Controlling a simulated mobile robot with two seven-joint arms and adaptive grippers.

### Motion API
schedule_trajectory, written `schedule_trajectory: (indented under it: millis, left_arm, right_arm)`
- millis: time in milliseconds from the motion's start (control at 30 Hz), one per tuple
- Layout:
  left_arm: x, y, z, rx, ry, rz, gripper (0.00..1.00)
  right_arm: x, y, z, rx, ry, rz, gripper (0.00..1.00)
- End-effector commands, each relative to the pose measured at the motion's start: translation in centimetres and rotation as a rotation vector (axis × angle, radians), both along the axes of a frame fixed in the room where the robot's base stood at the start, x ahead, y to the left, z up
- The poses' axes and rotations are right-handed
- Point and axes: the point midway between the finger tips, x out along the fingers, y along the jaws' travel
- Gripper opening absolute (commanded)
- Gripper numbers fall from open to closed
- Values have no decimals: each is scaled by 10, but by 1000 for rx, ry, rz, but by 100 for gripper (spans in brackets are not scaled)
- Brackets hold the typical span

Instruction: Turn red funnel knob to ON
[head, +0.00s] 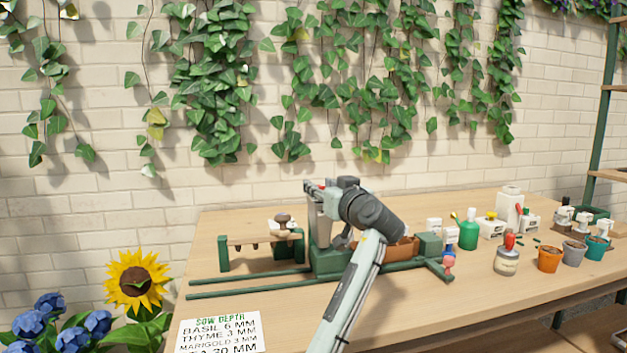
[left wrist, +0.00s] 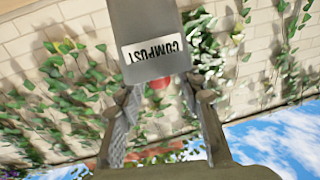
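The grey hopper (head: 321,222) stands on a green base (head: 328,262) near the middle of the bench. In the left wrist view the hopper (left wrist: 148,38) appears upside down, with a white "COMPOST" label. The knob's setting cannot be read. My right gripper is out of view.
Green rails (head: 250,284) run along the wooden bench (head: 420,310). A small wooden rack (head: 262,240) stands left of the hopper. A sow-depth card (head: 219,333) lies at the front left.

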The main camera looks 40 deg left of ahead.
Motion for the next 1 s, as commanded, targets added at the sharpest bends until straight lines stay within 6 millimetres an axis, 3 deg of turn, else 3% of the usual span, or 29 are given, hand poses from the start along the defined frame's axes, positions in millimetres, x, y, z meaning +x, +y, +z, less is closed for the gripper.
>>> schedule_trajectory:
  millis: [233,600,900,1000]
  left_arm:
    - [18,28,1,1,-1,0,37]
    - [21,34,0,-1,0,0,37]
    - [21,34,0,-1,0,0,0]
    - [21,34,0,-1,0,0,0]
  right_arm:
    - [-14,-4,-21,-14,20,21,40]
    - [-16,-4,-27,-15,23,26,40]
    - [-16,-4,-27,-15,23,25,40]
    - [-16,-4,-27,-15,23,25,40]
